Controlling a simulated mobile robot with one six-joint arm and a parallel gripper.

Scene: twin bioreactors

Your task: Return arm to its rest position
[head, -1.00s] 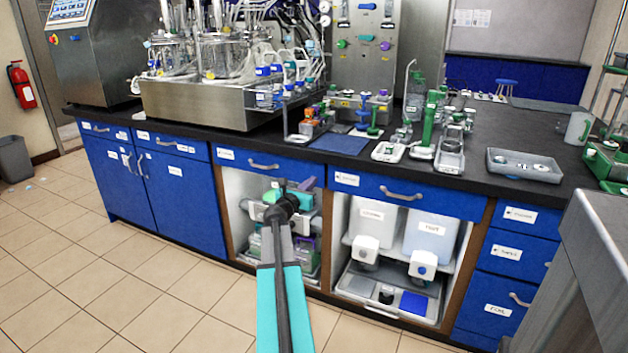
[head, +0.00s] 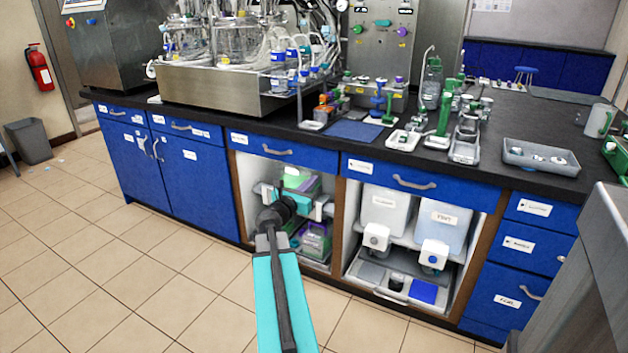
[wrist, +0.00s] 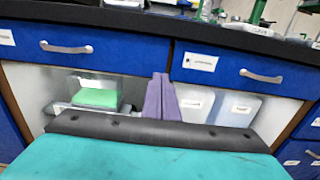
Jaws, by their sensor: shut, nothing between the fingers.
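My arm reaches up from the bottom middle of the head view, with teal links and a dark wrist joint. Its teal hand shows in front of the left open bay of the cabinet, but the fingers are hidden there. In the wrist view, my gripper (wrist: 160,92) shows as two purple fingers pressed together with nothing between them. They point toward the post between the two open bays. I cannot tell from these views how far the fingers are from the cabinet.
The blue cabinet (head: 188,187) carries a black counter with bioreactor glassware and a grey tray (head: 515,160). The left bay holds a green-topped box (wrist: 95,97); the right holds white containers (head: 445,222). A grey surface (head: 590,270) stands close at right. Floor (head: 110,260) at left is clear.

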